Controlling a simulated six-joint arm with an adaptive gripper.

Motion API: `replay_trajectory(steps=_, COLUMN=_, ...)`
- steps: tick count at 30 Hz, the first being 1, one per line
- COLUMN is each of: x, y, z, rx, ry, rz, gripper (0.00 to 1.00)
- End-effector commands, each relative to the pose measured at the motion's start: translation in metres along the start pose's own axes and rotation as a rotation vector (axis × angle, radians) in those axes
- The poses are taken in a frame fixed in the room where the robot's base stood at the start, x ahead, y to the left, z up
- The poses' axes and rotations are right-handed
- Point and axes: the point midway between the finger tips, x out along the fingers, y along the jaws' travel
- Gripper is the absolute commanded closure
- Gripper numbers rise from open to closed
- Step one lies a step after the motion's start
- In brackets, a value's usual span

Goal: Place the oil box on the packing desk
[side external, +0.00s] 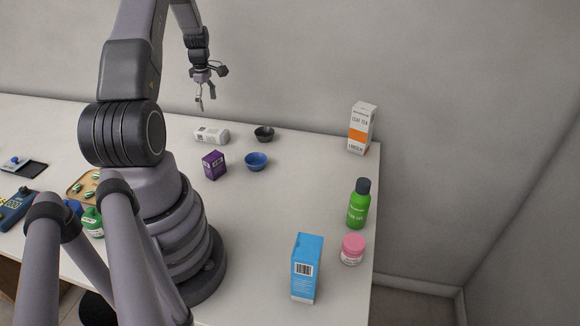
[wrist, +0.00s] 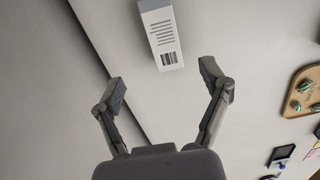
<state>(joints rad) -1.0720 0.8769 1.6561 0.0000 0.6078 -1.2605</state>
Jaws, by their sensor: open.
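No label reading "oil" is legible, so I cannot tell which box is the oil box. A white box (side external: 211,136) with dark print lies on the white counter (side external: 285,200) near its back edge. In the wrist view, a white-grey box (wrist: 163,38) with a barcode shows beyond the fingertips, cut by the top edge. A small purple box (side external: 214,165) and a tall blue box (side external: 307,267) with a barcode stand upright on the counter. My gripper (side external: 206,98) is open and empty, above the counter's back edge; in the wrist view its fingers (wrist: 163,80) are spread apart.
A dark bowl (side external: 264,134) and a blue bowl (side external: 256,161) sit near the white box. A tan tray (wrist: 302,92) holds green items. The counter's middle is clear.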

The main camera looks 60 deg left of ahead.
Motion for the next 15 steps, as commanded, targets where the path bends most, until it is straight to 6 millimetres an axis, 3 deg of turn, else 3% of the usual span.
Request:
replay_trajectory(steps=6, x=0.043, y=-0.001, z=0.001, rx=0.003, ry=-0.001, rz=-0.003, gripper=0.24)
replay_trajectory(steps=15, x=0.07, y=-0.003, z=0.001, rx=0.005, ry=-0.001, rz=-0.003, gripper=0.24)
